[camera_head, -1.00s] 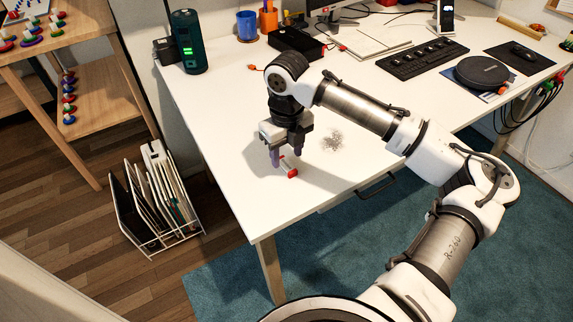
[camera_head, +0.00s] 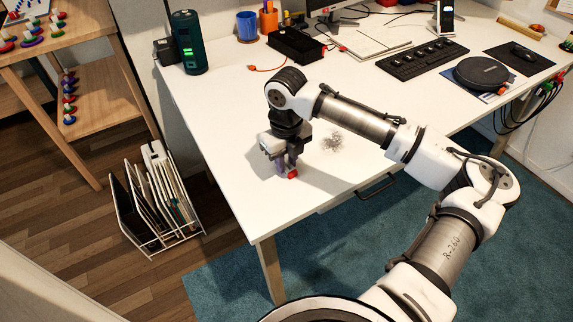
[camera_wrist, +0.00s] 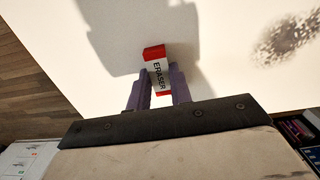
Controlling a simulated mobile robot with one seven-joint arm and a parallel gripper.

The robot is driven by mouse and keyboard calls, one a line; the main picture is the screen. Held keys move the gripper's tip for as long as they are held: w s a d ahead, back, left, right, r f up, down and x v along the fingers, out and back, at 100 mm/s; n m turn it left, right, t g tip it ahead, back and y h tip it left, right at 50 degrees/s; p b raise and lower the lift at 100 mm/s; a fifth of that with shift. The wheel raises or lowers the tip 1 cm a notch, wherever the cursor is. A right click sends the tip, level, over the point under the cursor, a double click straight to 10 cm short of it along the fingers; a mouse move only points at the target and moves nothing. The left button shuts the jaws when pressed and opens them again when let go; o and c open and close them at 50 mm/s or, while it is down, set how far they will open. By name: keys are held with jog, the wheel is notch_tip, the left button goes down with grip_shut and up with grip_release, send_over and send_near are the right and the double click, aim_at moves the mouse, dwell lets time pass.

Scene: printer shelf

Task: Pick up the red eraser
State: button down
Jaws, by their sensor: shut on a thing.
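The red eraser (camera_wrist: 154,53) has a white sleeve marked "ERASER" and lies between the two purple fingers of my gripper (camera_wrist: 160,82) in the wrist view. The fingers are shut on its sleeve, one on each side, and its red end sticks out past them. In the head view, my gripper (camera_head: 286,171) points down at the near left part of the white desk, and the red end of the eraser (camera_head: 292,174) shows beside the fingertips. The eraser is at or very close to the desk surface; I cannot tell if it touches.
The white desk (camera_head: 225,130) is clear around my gripper, apart from a dark speckled patch (camera_head: 333,142). A green cylinder (camera_head: 188,42), a black tray (camera_head: 296,45) and a keyboard (camera_head: 414,59) stand farther back. The desk's near left corner is close.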

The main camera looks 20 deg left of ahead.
aim_at(287, 164)
notch_tip(287, 164, up, 20)
dwell(0.6)
jog(key=c, duration=1.9)
grip_release()
jog(key=shift+c, duration=1.2)
jog(key=shift+w, duration=0.2)
